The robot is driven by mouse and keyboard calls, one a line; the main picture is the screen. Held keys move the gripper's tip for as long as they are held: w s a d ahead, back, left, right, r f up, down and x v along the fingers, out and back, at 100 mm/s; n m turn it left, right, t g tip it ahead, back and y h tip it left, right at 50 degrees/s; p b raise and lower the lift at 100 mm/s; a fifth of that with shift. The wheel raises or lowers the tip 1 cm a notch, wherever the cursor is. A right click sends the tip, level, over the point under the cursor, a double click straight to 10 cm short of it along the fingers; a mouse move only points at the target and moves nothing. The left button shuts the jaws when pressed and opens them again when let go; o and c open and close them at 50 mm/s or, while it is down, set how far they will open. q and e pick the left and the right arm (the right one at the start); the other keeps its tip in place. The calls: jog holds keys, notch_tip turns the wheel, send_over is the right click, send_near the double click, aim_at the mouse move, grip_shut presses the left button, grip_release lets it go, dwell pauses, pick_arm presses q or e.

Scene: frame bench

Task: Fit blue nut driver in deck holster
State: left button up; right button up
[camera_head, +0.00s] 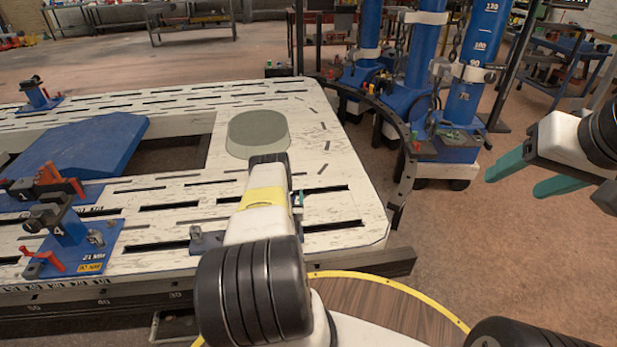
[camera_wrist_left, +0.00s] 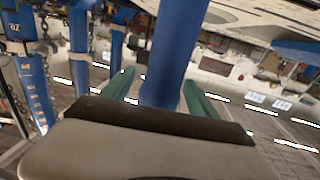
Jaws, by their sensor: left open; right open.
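My left arm reaches over the white slotted deck (camera_head: 165,187) in the head view, and its wrist hides most of the left gripper there. In the left wrist view the left gripper (camera_wrist_left: 160,80) is open, with one teal finger on each side of a blue shaft (camera_wrist_left: 172,45). I cannot tell whether this shaft is the nut driver or a column behind, or whether the fingers touch it. A small blue-grey fitting (camera_head: 206,241), partly behind my arm, sits at the deck's near edge; I cannot confirm it as the holster. My right gripper (camera_head: 512,178) is open and empty, right of the deck.
Blue clamp fixtures (camera_head: 68,232) with red levers stand at the deck's left. A blue panel (camera_head: 85,148) and a grey-green rounded pad (camera_head: 258,134) are farther back. Blue columns (camera_head: 420,50) with chains stand behind the deck's right end. Open floor (camera_head: 535,265) lies at right.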

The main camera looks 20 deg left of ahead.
pick_arm(q)
jog(key=v, duration=0.6)
jog(key=shift+s, duration=0.35)
jog(key=shift+d+r, duration=0.1)
jog(key=shift+d, duration=0.05)
